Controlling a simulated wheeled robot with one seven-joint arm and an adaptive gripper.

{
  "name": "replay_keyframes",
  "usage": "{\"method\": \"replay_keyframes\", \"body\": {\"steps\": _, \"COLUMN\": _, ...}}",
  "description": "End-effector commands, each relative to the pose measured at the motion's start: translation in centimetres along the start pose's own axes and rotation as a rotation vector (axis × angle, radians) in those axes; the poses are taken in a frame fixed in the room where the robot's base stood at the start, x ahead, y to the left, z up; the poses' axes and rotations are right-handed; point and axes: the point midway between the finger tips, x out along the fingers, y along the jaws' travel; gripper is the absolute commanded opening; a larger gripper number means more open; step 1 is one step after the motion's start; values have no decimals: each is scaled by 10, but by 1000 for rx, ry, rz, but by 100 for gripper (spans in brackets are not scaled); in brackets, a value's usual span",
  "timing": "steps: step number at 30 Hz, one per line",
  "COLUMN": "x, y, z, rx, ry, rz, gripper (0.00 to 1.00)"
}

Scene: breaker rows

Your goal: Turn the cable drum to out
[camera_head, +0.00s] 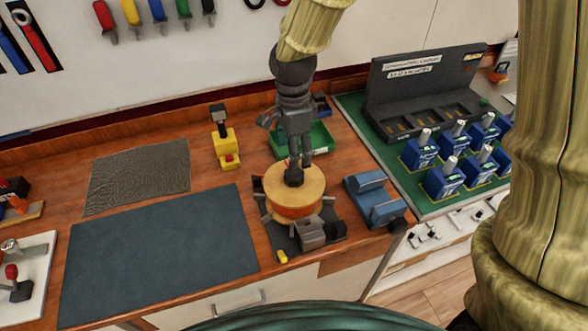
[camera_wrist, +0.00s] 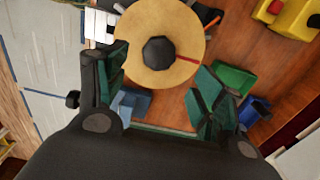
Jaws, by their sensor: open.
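The cable drum (camera_head: 306,185) has a round tan top and orange-red sides and stands on a dark base at the bench's front edge. In the wrist view the drum's tan disc (camera_wrist: 182,22) shows a dark hub (camera_wrist: 160,52) and a red line running right from the hub. My gripper (camera_head: 298,162) points down over the drum and hides part of its top. In the wrist view my gripper (camera_wrist: 163,72) is open, with its fingers spread apart and nothing held. Whether a finger touches the hub, I cannot tell. No readable "out" mark shows.
A blue block device (camera_head: 374,199) stands right of the drum, and a green tray (camera_head: 317,141) behind it. A yellow device (camera_head: 227,150) stands back left. Several blue breakers (camera_head: 443,180) stand on a green mat at right. A dark mat (camera_head: 155,255) lies clear at left.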

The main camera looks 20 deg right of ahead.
Motion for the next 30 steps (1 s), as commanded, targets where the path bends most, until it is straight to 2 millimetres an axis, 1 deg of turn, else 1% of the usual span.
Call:
{"method": "replay_keyframes", "body": {"steps": 12, "x": 47, "y": 1, "z": -2, "rx": 3, "ry": 1, "rz": 3, "gripper": 68}}
{"method": "replay_keyframes", "body": {"steps": 18, "x": 65, "y": 1, "z": -2, "rx": 4, "ry": 1, "rz": 1, "gripper": 68}}
{"method": "replay_keyframes", "body": {"steps": 24, "x": 77, "y": 1, "z": -2, "rx": 3, "ry": 1, "rz": 0, "gripper": 68}}
{"method": "replay_keyframes", "body": {"steps": 30, "x": 80, "y": 1, "z": -2, "rx": 4, "ry": 0, "rz": -1, "gripper": 68}}
